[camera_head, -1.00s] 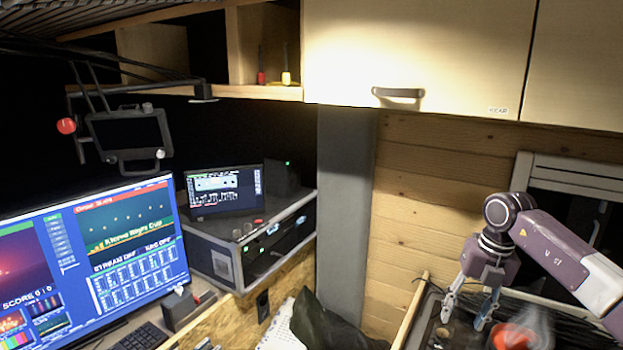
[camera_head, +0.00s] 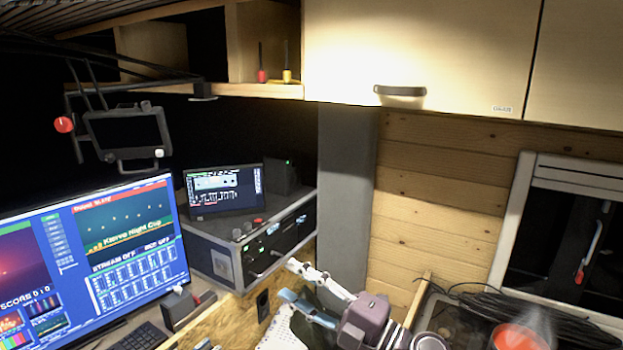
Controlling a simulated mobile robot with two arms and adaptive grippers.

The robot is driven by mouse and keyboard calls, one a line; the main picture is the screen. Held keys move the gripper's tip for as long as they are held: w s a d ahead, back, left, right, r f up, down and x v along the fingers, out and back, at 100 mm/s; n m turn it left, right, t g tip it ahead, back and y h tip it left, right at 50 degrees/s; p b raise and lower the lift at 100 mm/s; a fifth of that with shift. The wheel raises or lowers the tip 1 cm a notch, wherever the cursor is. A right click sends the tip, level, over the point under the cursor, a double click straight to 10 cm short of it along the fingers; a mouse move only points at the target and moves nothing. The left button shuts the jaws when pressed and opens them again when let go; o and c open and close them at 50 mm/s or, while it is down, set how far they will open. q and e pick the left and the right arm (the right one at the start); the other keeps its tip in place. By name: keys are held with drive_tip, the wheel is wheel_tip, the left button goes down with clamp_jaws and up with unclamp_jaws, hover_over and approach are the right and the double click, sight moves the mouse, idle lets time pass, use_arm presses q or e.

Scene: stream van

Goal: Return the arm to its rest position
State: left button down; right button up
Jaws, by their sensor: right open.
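My right gripper (camera_head: 290,280) is low in the middle of the head view. Its two fingers point to the left and are spread apart, with nothing between them. The purple gripper body (camera_head: 364,318) is behind the fingers, to the right, and the rest of the right arm runs out along the bottom edge. The gripper covers part of a dark cloth or bag and the wooden panel's right end. My left gripper is not in view.
A large monitor (camera_head: 95,255) is at the left. A steaming red pot (camera_head: 518,336) is at the lower right, near coiled cables (camera_head: 540,312). A cabinet (camera_head: 420,60) hangs above.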

drive_tip(key=d+f+m+t+h, duration=0.4)
drive_tip(key=d+m+t+h, duration=0.4)
drive_tip(key=d+m+h, duration=0.6)
drive_tip(key=s+d+f+m+g+h, duration=0.2)
drive_tip(key=s+d+f+m, duration=0.1)
drive_tip(key=f+m, duration=0.25)
drive_tip(key=s+d+f+m+g+h, duration=0.1)
drive_tip(key=s+d+f+m+g, duration=0.2)
drive_tip(key=f, duration=0.4)
drive_tip(key=s+d+f+m+g, duration=0.2)
drive_tip(key=s+f+g, duration=0.4)
drive_tip(key=s, duration=0.7)
drive_tip(key=s+d+f+m+g, duration=0.2)
drive_tip(key=s+f+g, duration=0.2)
drive_tip(key=s+f, duration=0.65)
drive_tip(key=s+f+g+b, duration=0.1)
drive_tip(key=s+f+b, duration=0.2)
drive_tip(key=f, duration=1.2)
drive_tip(key=s+f+b, duration=0.3)
drive_tip(key=f, duration=1.2)
drive_tip(key=s+d+f+b, duration=0.1)
drive_tip(key=s+f+b, duration=0.1)
drive_tip(key=s+f, duration=0.6)
drive_tip(key=s+d+f+g+b, duration=0.1)
drive_tip(key=s+f+b, duration=0.2)
drive_tip(key=s+f, duration=0.5)
wheel_tip(320, 180, down, 6)
drive_tip(key=shift+s+d+r+g, duration=0.25)
drive_tip(key=shift+s+g, duration=0.05)
drive_tip(key=shift+s, duration=0.1)
